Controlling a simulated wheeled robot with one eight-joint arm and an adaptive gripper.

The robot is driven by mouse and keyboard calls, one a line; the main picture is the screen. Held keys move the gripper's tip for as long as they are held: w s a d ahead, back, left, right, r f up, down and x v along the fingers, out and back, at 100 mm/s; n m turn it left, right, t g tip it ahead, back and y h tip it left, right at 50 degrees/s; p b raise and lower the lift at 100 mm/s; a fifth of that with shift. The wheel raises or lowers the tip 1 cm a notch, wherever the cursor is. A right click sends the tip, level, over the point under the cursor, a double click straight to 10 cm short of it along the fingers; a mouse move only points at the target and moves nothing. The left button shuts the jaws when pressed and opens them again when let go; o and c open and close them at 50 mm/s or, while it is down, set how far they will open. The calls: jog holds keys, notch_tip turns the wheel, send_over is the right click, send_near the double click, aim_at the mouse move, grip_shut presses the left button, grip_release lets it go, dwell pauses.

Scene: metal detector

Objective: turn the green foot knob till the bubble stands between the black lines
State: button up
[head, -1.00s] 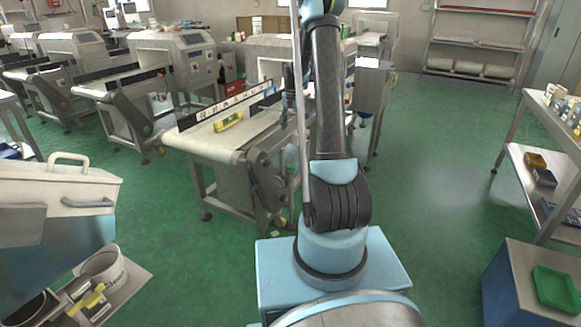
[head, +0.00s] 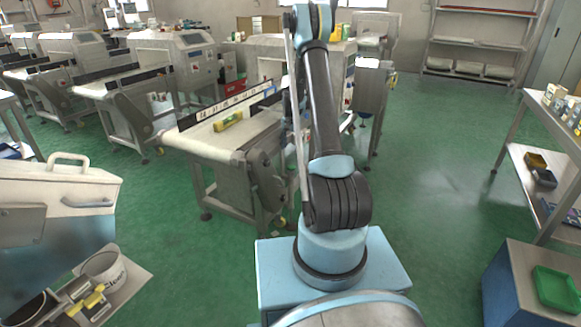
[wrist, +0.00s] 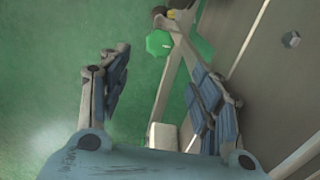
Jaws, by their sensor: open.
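In the wrist view the green foot knob (wrist: 158,43) shows at the top, on the foot end of a pale metal leg, beyond my fingertips. My gripper (wrist: 160,80) is open and empty. Its fingers stand left and right of the line to the knob and do not touch it. In the head view a yellow spirit level (head: 228,121) lies on the conveyor belt (head: 207,137). Its bubble and black lines are too small to read. My arm hides my gripper in the head view, and I cannot make out the knob there.
Conveyor frame bars run close by my right finger in the wrist view. Other conveyor machines (head: 115,95) stand at the left. A shelf table (head: 540,150) with small boxes is at the right. Green floor (head: 440,190) is clear between the conveyor and that table.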

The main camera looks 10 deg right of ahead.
aim_at(291, 166)
notch_tip(291, 166, down, 11)
jog(key=shift+f, duration=0.1)
dwell(0.4)
jog(key=shift+c, duration=0.5)
jog(key=c, duration=1)
